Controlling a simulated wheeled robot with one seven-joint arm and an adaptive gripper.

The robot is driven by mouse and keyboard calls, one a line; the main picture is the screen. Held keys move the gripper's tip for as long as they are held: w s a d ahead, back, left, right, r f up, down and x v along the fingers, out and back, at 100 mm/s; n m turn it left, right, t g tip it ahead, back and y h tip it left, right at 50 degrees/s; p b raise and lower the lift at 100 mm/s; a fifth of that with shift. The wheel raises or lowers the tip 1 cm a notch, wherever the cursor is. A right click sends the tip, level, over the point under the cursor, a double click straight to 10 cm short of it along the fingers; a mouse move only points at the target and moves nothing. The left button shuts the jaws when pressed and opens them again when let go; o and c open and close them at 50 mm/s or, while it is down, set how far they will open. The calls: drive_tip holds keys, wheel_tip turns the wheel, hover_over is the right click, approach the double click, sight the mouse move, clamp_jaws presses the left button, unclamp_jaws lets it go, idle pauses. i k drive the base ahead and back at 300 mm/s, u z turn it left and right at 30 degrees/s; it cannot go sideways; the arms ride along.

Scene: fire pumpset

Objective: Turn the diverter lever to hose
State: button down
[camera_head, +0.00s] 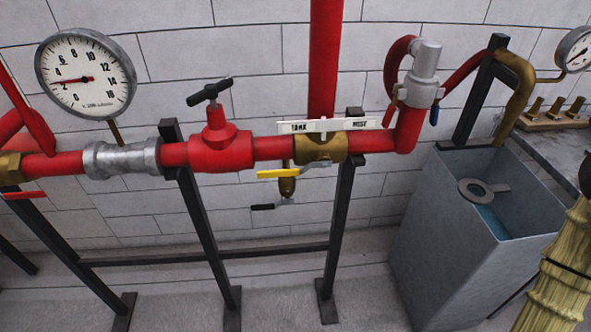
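The diverter valve is a brass body (320,149) on the red horizontal pipe, at the centre of the head view. A white plate (345,125) above it reads TANK at its left end and what looks like HOSE at its right. A lever with a yellow grip (279,173) lies just below the pipe. Its grip points left, under the TANK side, and its bare metal part runs right beneath the brass body. Its pivot is hidden. My gripper is not in view.
A smaller black-handled lever (264,206) hangs below the yellow one. A red valve with a black handle (209,91) is left. Dark stand legs (337,230) hold the pipe. A grey tank (470,225) stands right, beside a yellow ribbed hose-like thing (560,280). Floor in front is clear.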

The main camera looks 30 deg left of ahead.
sight(286, 172)
drive_tip(key=z, duration=0.95)
drive_tip(key=k, duration=0.6)
drive_tip(key=u, duration=1.05)
